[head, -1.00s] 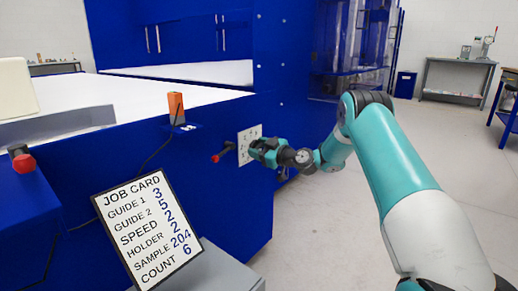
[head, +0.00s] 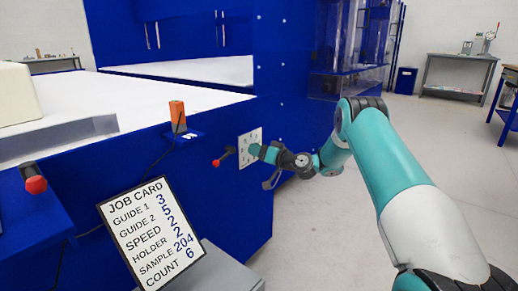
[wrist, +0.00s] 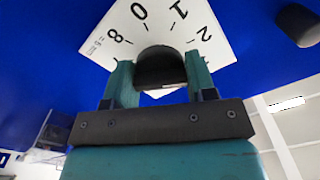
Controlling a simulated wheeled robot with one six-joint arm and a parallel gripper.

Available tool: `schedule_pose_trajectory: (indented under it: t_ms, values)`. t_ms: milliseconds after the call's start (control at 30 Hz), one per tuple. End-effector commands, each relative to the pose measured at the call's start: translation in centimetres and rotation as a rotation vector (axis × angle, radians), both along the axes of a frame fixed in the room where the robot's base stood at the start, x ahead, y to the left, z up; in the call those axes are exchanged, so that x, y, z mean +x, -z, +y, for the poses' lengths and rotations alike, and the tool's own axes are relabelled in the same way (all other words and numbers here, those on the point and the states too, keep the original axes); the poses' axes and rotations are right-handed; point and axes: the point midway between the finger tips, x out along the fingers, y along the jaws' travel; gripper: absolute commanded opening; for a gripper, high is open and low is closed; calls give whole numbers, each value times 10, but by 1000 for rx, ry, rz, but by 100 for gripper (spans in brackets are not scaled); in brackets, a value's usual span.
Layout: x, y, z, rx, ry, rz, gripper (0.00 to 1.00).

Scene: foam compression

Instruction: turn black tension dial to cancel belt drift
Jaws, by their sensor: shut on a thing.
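The black tension dial (wrist: 160,66) sits between my gripper's two teal fingers in the wrist view. My gripper (wrist: 160,82) is shut on it, one finger on each side. Behind it is a tilted white scale plate (wrist: 210,62) with tick marks; 8, 0, 1 and 2 show around the dial's top edge. No pointer mark on the dial can be made out. In the head view my gripper (head: 258,150) reaches the white plate (head: 243,158) on the blue machine side, and the dial itself is hidden there.
A red-tipped lever (head: 222,158) sticks out just left of the plate. A job card (head: 150,232) stands in front of the machine. An orange item (head: 177,114) sits on a small blue shelf, with a cable hanging below. Open floor (head: 335,225) lies to the right.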

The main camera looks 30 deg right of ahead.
Motion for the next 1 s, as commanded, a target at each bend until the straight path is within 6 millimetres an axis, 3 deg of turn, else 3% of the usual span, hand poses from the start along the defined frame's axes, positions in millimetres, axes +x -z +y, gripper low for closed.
schedule_pose_trajectory:
  t_ms: [1000]
  values:
    - [-1,-1,0,844,2,308,27]
